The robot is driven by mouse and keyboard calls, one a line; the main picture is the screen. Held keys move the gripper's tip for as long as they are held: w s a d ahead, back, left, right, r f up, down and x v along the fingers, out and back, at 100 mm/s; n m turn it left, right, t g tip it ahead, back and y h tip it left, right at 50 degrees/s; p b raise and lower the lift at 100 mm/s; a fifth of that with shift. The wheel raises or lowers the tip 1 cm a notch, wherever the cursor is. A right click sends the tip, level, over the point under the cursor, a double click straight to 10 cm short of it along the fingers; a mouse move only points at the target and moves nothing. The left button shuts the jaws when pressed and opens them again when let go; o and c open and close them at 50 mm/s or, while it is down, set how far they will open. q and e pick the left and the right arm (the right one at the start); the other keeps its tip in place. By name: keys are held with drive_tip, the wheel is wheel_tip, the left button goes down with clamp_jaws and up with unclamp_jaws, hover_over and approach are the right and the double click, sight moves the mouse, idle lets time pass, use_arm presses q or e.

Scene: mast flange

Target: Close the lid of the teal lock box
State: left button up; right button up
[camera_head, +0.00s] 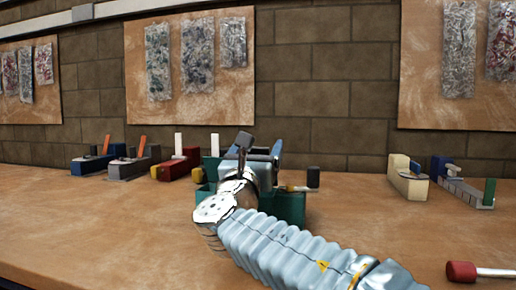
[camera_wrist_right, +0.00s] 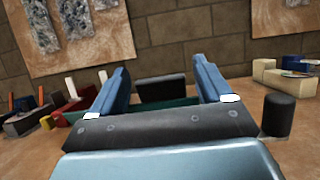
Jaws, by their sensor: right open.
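The teal lock box (camera_head: 291,208) stands on the bench in the head view, largely hidden behind my right arm and gripper. A teal strip of it (camera_wrist_right: 184,101) shows between the fingers in the right wrist view. My right gripper (camera_head: 264,151) is over the box, its blue fingers open and pointing away toward the wall. In the wrist view a dark block (camera_wrist_right: 162,90) shows between the open fingers (camera_wrist_right: 160,78); I cannot tell whether they touch it. The lid's position is hidden. My left gripper is not in view.
A red clamp (camera_head: 178,165), a grey one (camera_head: 132,164) and a blue one (camera_head: 91,162) stand to the left. A cream block (camera_head: 407,180) stands to the right. A red-headed mallet (camera_head: 461,271) lies front right. The bench's front left is clear.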

drive_tip(key=c, duration=1.4)
drive_tip(key=shift+c, duration=0.2)
drive_tip(key=shift+s+a+f+b, duration=0.15)
drive_tip(key=shift+s+f+b, duration=0.15)
drive_tip(key=shift+s, duration=0.05)
drive_tip(key=shift+s+a+f+b, duration=0.25)
drive_tip(key=shift+s+f+b, duration=0.15)
drive_tip(key=shift+s+f, duration=0.15)
drive_tip(key=shift+s+a+f+b, duration=0.2)
drive_tip(key=shift+s+f+b, duration=0.2)
drive_tip(key=shift+s, duration=0.15)
drive_tip(key=shift+s+a+f, duration=0.15)
drive_tip(key=shift+s+f, duration=0.2)
drive_tip(key=shift+s+f+b, duration=0.2)
drive_tip(key=shift+f+b, duration=0.05)
drive_tip(key=shift+b, duration=0.15)
idle(0.5)
idle(0.8)
